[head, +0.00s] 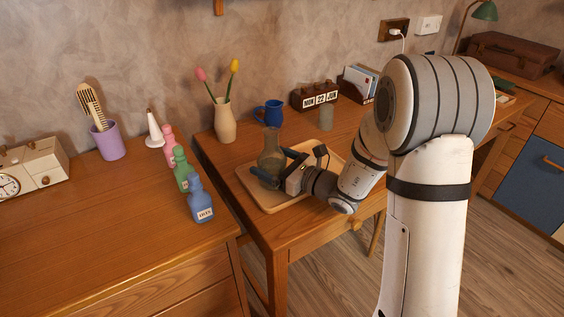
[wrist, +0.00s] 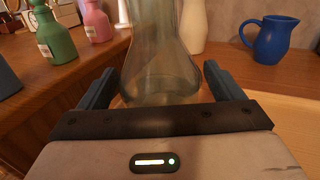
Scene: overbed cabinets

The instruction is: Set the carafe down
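The carafe (head: 271,146) is a smoky, see-through glass vessel with a narrow neck and a wide lower body. In the head view it is upright over the left part of a light wooden tray (head: 300,199) on the desk. My gripper (head: 274,172) reaches in from the right with its dark blue fingers on both sides of the lower body. In the wrist view the carafe (wrist: 163,60) fills the space between the fingers, which appear to touch its sides. Its base is partly hidden by my gripper, so I cannot tell whether it rests on the tray.
Blue (head: 201,203), green (head: 183,173) and pink (head: 169,145) bottles stand left on the neighbouring cabinet top. The tray's right part is clear.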

